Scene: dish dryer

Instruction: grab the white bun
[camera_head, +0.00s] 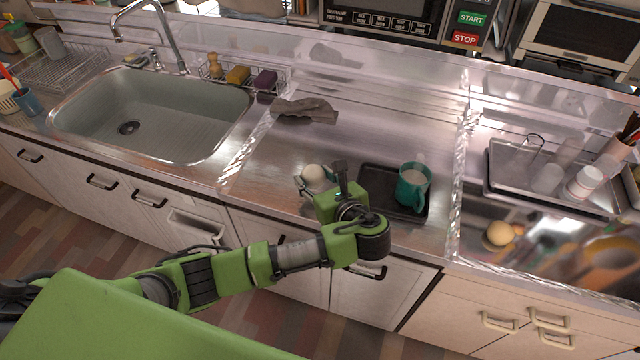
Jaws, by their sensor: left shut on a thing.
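The white bun (314,174) is a small, round, pale thing at the front of the middle steel counter. My left gripper (316,182) is at it, just left of the dark tray, and is shut on it. My own wrist hides part of the fingers and the bun's lower side, so I cannot tell whether it touches the counter. My right gripper is not in view.
A dark tray (376,180) with a teal mug (412,186) is right of the bun. A grey cloth (305,110) lies behind. The sink (165,115) is left. A yellowish round thing (500,233) and a metal tray (520,182) are right.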

